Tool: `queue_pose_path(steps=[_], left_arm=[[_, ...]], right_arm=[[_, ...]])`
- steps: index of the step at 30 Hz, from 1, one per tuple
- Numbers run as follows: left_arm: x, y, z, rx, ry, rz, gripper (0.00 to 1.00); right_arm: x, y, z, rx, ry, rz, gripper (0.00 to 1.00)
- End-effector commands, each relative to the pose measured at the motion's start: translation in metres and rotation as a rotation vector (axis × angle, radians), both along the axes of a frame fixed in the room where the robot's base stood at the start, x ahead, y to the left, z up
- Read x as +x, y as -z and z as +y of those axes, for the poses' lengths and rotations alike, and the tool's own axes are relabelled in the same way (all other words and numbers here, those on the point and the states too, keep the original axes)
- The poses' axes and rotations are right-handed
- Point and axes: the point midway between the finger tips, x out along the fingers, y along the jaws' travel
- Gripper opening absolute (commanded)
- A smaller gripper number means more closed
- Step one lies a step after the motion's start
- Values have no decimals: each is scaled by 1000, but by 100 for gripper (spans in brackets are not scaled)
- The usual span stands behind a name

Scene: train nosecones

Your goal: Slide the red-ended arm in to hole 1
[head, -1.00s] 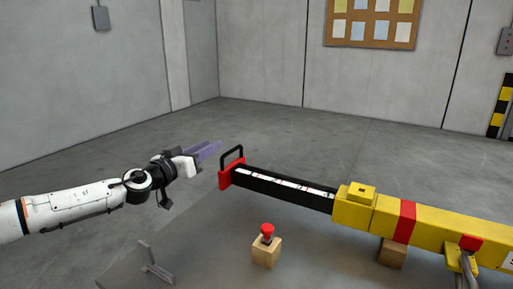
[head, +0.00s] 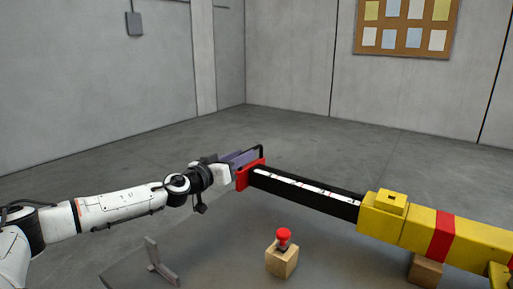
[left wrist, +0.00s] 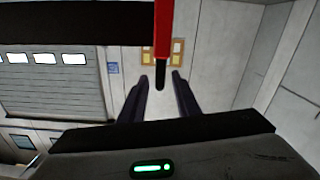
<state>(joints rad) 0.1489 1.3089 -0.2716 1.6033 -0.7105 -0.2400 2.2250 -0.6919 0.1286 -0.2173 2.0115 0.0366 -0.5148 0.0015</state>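The red-ended arm (head: 310,191) is a black bar with a white marked strip, sticking out to the left from a yellow housing (head: 405,220). Its red end (head: 243,177) carries a black handle (head: 262,153). My left gripper (head: 243,158) is at the red end, beside the handle. In the left wrist view its two dark fingers (left wrist: 160,82) are apart, with the red end (left wrist: 163,35) and the handle's tip (left wrist: 161,76) showing between them. I cannot tell whether they touch it. Hole 1 cannot be made out. My right gripper is not in view.
A red button (head: 283,237) on a wooden block (head: 282,262) stands below the bar. A grey bracket (head: 157,262) is at the lower left. Another wooden block (head: 425,270) is under the yellow housing. Open floor lies behind the bar.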

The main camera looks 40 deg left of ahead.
Motion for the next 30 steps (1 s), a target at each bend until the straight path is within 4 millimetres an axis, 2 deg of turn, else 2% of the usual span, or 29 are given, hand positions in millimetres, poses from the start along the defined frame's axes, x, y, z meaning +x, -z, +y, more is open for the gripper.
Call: queue_pose_path(steps=[9,18,24,30], left_arm=[[32,-4,3,-3,0,-4,29],[66,-1,8,-2,-1,-3,29],[77,0,8,-1,1,0,29],[79,0,8,0,2,1,29]], right_arm=[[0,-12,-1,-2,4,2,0],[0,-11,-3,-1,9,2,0],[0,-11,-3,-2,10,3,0],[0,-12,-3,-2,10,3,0]])
